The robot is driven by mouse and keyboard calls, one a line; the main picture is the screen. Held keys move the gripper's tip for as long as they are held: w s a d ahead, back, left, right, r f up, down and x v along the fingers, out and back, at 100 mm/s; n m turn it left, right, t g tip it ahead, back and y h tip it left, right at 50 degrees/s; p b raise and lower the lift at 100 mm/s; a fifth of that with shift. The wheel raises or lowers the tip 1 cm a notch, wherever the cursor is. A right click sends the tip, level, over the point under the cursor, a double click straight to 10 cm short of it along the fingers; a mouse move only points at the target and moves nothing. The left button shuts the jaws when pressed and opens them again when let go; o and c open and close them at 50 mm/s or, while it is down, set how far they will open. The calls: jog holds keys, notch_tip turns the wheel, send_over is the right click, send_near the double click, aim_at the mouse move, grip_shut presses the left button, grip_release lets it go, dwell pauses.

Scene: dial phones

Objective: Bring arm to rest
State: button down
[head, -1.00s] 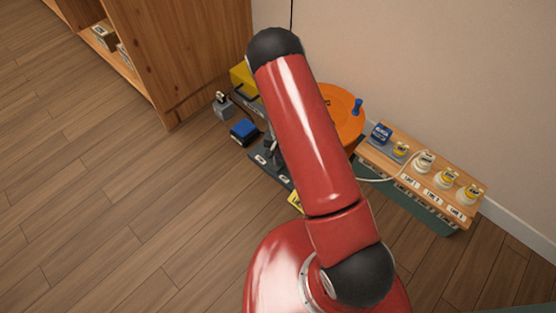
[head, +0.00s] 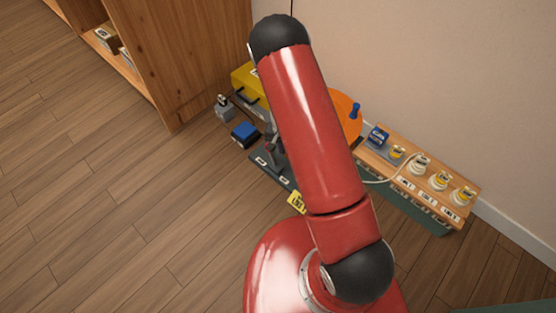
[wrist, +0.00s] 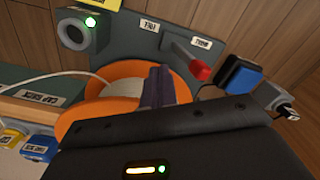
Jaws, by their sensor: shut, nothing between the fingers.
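My red arm (head: 315,130) reaches up across the middle of the head view, with a black joint at its top end. It hides part of the bench behind it. My gripper (wrist: 166,72) shows in the wrist view with its dark fingers together and nothing between them. The fingers stand in front of a large orange disc (wrist: 88,122), which also shows beside my arm in the head view (head: 347,108). I cannot tell the gap between fingers and disc.
A grey panel with labels (wrist: 140,38), a red-tipped lever (wrist: 198,70) and a blue block (wrist: 240,75) lie close by. A wooden rack (head: 410,195) holds several labelled pieces at the right. A wooden cabinet (head: 190,60) stands at the left. Open floor lies in front.

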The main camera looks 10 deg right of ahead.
jog(key=shift+r, duration=0.3)
jog(key=s+a+r+n+t+y+p, duration=0.1)
jog(key=s+r, duration=0.1)
jog(key=r, duration=1.3)
jog(key=s+r+n+t+y, duration=0.1)
jog(key=s+r, duration=0.1)
jog(key=r, duration=1.2)
jog(key=s+d+r+n+t+h+p, duration=0.1)
jog(key=s+r, duration=0.7)
jog(key=s, duration=0.2)
jog(key=s+d+r+n+t+h, duration=0.1)
jog(key=s+d+r+t, duration=0.1)
jog(key=s+r, duration=0.6)
jog(key=s, duration=0.3)
jog(key=shift+r+n+t+p, duration=0.2)
jog(key=shift+n+t+p, duration=0.1)
jog(key=shift+n+p, duration=0.1)
